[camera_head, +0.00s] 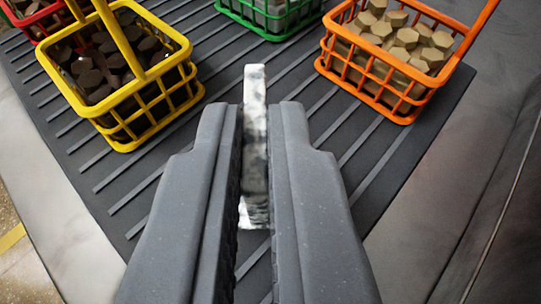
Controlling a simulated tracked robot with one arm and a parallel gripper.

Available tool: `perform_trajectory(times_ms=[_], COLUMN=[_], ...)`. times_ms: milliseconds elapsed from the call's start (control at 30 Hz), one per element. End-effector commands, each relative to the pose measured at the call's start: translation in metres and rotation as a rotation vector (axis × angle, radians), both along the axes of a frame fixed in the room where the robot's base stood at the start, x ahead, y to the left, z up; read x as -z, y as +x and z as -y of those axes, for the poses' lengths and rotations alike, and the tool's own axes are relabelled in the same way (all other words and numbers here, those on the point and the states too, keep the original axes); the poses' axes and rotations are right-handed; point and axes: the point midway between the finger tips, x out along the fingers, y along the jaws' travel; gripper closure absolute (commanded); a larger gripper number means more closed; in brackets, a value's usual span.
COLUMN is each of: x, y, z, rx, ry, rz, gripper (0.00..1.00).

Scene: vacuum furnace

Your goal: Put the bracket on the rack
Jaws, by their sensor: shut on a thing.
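My gripper (257,115) is in the middle of the view, its two grey fingers closed on a shiny metal bracket (255,86). The bracket stands out beyond the fingertips and also shows in the gap between the fingers; the rest of it is hidden by them. Behind and below is a dark ribbed rack (130,185) with light parallel slats. The bracket appears in front of the rack's bare middle; I cannot tell whether it touches the rack.
A yellow basket (122,138) of dark hex pieces stands at left, an orange basket (398,111) of tan hex pieces at right. A green basket (272,33) and a red basket (20,22) are at the back. Bare slats lie between the yellow and orange baskets.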

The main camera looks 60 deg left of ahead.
Motion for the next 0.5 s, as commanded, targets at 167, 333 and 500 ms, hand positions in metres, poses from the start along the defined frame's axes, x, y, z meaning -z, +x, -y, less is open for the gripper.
perform_trajectory(times_ms=[167,333,500], x=[0.025,0.033,0.032], y=[0.0,0.0,0.0], z=[0.0,0.0,0.001], rx=[0.0,-0.001,0.0], ry=[0.0,0.001,0.0], rz=[-0.002,-0.001,-0.001], gripper=[1.0,1.0,1.0])
